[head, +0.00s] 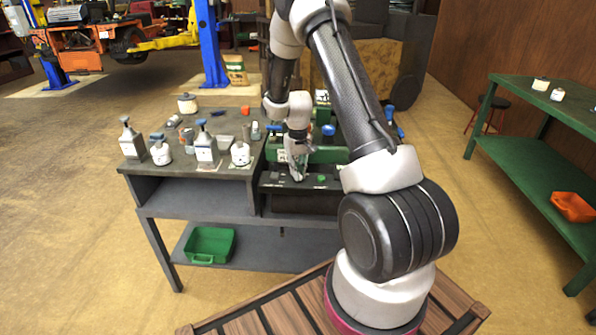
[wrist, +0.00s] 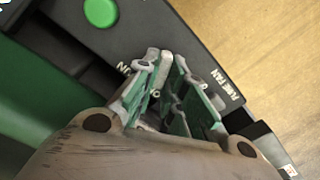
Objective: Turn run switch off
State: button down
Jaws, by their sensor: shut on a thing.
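A black control panel (head: 325,184) lies along the front edge of the bench and fills much of the wrist view (wrist: 222,62). My gripper (head: 297,176) points down onto the panel. In the wrist view my gripper (wrist: 164,68) has its fingers close together around a small grey lever (wrist: 167,58), which appears to be the run switch. The lever's base and its exact tilt are hidden by the fingers. White lettering ending in "N" shows left of the fingers, and "FUME FAN" shows to their right. A green button (wrist: 100,12) sits apart, farther up the panel.
White-capped bottles and dispensers (head: 207,148) stand on the bench (head: 195,171) to the left. A green machine (head: 325,155) stands just behind the panel. A green bin (head: 210,245) is on the lower shelf. A green table (head: 540,158) stands at the right.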

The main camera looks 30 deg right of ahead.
jog(key=shift+n, duration=0.3)
dwell(0.4)
jog(key=c, duration=1.5)
grip_release()
notch_tip(320, 180, up, 12)
